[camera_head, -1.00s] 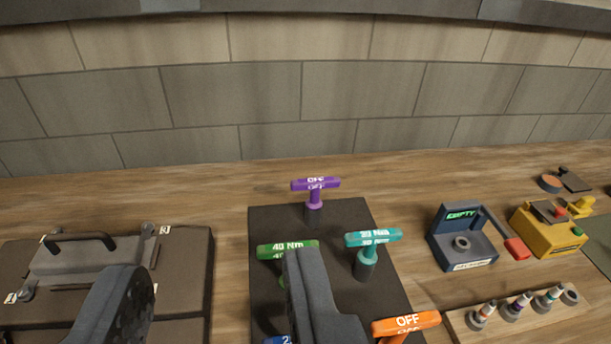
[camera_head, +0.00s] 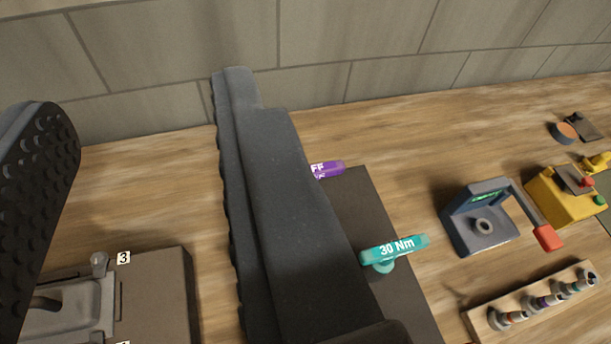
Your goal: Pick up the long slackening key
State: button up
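A purple key marked OFF (camera_head: 328,169) stands on the dark mat (camera_head: 352,203). Only the right end of its handle shows; my right finger hides the rest. I cannot tell from its label whether it is the long slackening key. A teal T-handled key marked 30 Nm (camera_head: 394,250) stands nearer on the same mat, just right of my finger. My gripper (camera_head: 142,100) is open, with its fingers wide apart and nothing seen between them. The purple key lies to the right of the gap in the picture.
A grey plate with a handle (camera_head: 70,308) lies on a dark block at lower left. At right are a grey device (camera_head: 482,222), a yellow box (camera_head: 568,198) and a wooden rack (camera_head: 530,302) with several small parts. A tiled wall (camera_head: 340,45) closes the back.

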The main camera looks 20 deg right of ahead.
jog(key=shift+o, duration=1.2)
jog(key=shift+d, duration=0.1)
jog(key=w+d+f+m+g+p, duration=0.1)
jog(key=w+d+m+g+p, duration=0.15)
jog(key=w, duration=0.55)
jog(key=m+g+p, duration=1.1)
jog(key=m+g, duration=0.2)
jog(key=m, duration=0.3)
send_over(331, 168)
jog(key=w+a, duration=0.1)
jog(key=a, duration=0.2)
notch_tip(331, 168, down, 29)
jog(key=shift+a+r, duration=0.1)
jog(key=shift+r, duration=0.05)
jog(key=shift+n, duration=0.25)
notch_tip(331, 168, down, 4)
jog(key=shift+f, duration=0.2)
jog(key=shift+s+f, duration=0.1)
jog(key=shift+f, duration=2.75)
grip_shut()
